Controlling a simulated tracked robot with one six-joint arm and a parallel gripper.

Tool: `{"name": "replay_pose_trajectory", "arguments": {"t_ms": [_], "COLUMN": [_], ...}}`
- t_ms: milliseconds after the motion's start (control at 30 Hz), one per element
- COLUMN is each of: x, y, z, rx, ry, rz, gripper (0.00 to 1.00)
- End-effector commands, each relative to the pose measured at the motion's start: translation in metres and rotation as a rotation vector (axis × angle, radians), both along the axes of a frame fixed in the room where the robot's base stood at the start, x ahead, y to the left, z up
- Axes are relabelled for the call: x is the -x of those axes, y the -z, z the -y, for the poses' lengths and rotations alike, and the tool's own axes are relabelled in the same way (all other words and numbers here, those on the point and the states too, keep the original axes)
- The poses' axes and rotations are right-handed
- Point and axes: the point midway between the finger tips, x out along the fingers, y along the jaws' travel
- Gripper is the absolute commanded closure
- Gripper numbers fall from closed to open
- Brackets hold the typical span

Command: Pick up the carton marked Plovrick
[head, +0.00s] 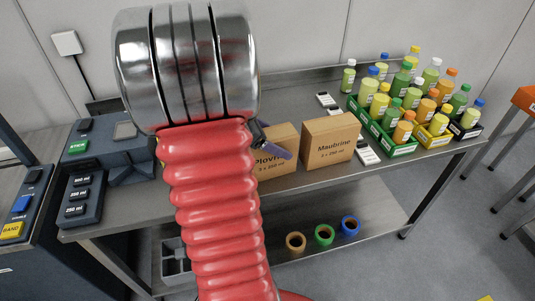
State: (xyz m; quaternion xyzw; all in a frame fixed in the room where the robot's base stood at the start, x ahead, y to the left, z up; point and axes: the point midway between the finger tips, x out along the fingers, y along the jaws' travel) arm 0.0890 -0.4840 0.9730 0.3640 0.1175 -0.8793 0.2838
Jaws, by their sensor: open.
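The carton marked Plovrick (275,169) is a brown cardboard box standing upright on the grey metal bench. Its label reads "Plovrick" with a line below, and its left part is hidden behind my red arm. My gripper (277,143) is mostly hidden behind my arm's chrome joint. One purple finger shows in front of the Plovrick carton's upper face; the other finger is hidden. The gripper is open, and nothing shows held. I cannot tell whether the finger touches the carton.
Bottles stand in green (387,148), yellow (431,139) and black trays at the bench's right. White labelled items lie near the Maubrine carton. A grey device (112,147) and a button block (83,200) stand at left. Tape rolls (324,235) lie on the lower shelf.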

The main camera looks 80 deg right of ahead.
Motion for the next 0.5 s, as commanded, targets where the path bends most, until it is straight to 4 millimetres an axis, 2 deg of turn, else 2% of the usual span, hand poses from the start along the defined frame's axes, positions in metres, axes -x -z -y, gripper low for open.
{"name": "replay_pose_trajectory", "arguments": {"t_ms": [500], "x": [-0.0003], "y": [0.0001], "z": [0.0], "rx": [0.001], "ry": [-0.001], "rz": [0.0], "gripper": [0.23]}}
